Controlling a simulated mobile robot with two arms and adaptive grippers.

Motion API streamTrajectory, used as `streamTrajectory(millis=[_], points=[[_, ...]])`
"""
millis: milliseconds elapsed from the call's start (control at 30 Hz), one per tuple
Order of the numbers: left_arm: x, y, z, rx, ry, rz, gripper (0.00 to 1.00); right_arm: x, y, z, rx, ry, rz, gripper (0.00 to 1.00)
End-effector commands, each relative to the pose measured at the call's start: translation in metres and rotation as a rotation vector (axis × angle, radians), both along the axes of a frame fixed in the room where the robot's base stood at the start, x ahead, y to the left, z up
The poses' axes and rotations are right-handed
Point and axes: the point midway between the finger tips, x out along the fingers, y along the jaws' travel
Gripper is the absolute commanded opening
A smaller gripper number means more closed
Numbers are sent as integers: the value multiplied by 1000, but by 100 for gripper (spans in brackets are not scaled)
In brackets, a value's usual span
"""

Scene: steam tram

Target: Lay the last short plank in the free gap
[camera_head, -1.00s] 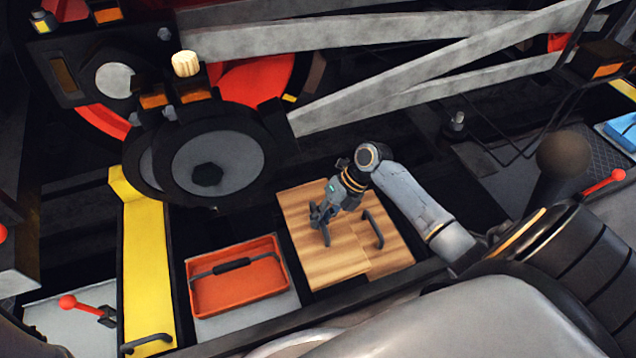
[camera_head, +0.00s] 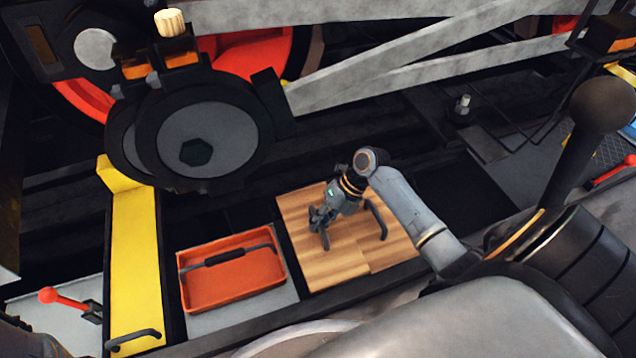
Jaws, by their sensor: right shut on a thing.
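Wooden planks (camera_head: 300,268) with a light brown grain lie side by side at lower centre, with a seam between two pieces. A dark handle (camera_head: 379,218) stands on the right-hand piece. My right gripper (camera_head: 322,232) is low over the left-hand piece, shut on what looks like its dark handle. My forearm hides part of the planks' right side. A dark open space (camera_head: 470,200) lies to the right of the planks, partly behind my arm. I cannot tell whether the held plank is raised or lies flat. My left gripper is out of view.
An orange tray (camera_head: 225,297) with a black grip stands on a grey plate left of the planks. Further left are a yellow board (camera_head: 135,250) with a handle and a red-knobbed lever (camera_head: 50,295). Wheels and grey rods (camera_head: 400,75) lie behind.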

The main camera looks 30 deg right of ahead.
Motion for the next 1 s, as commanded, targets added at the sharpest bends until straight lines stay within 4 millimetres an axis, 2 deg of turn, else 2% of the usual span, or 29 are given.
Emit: streamTrajectory(millis=[33, 500, 1000], points=[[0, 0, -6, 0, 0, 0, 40, 1, 0, -6, 0, -3, -1, 0], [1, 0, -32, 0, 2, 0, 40, 1, 0, -38, 0, -4, 1, 0], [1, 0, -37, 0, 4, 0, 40, 1, 0, -45, 1, -4, 0, 0]])
